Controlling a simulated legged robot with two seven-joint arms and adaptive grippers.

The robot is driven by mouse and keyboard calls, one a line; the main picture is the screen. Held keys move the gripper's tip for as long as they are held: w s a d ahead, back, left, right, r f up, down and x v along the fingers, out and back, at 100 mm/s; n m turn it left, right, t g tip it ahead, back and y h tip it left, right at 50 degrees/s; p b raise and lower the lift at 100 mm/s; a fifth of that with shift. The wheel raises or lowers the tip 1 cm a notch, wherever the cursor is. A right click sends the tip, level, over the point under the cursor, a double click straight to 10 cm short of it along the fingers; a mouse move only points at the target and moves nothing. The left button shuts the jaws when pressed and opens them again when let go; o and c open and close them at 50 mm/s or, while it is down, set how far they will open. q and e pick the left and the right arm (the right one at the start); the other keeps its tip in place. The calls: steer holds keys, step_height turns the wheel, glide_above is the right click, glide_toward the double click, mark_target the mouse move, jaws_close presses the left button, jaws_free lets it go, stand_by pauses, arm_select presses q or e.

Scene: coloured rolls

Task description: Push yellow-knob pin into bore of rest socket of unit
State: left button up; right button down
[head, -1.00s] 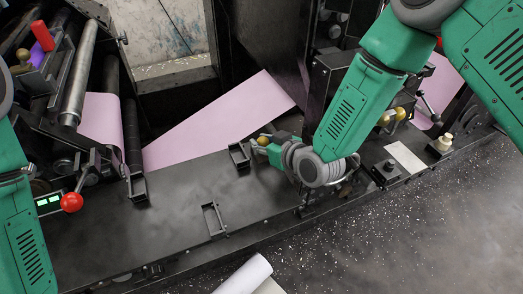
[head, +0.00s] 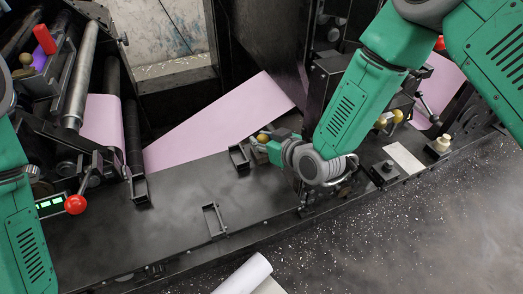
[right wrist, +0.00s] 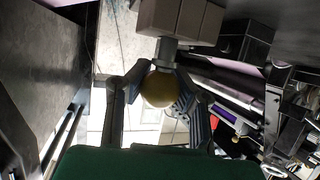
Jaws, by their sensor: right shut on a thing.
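The yellow-knob pin shows its round knob in the right wrist view (right wrist: 158,90), and the knob is also in the head view (head: 262,138). My right gripper (right wrist: 160,78) is shut on this knob, with a finger on each side. It is small in the head view (head: 268,144), over the far edge of the dark deck. The block may be the rest socket. The bore is hidden, and how deep the pin sits cannot be told. My left gripper is out of view.
A black bracket (head: 238,158) stands just left of my right gripper, and another frame (head: 214,220) lies nearer on the deck (head: 175,205). A pink web (head: 220,120) slopes behind. A red ball knob (head: 75,204) is at the left. The deck's middle is mostly clear.

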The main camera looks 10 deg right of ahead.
steer(key=shift+s+r+p, duration=0.25)
steer(key=shift+r+p, duration=0.1)
steer(key=shift+r, duration=0.3)
steer(key=shift+w+r+p, duration=0.15)
steer(key=shift+r+p, duration=0.25)
steer(key=shift+r, duration=0.05)
steer(key=shift+r+p, duration=0.6)
steer(key=shift+r, duration=0.2)
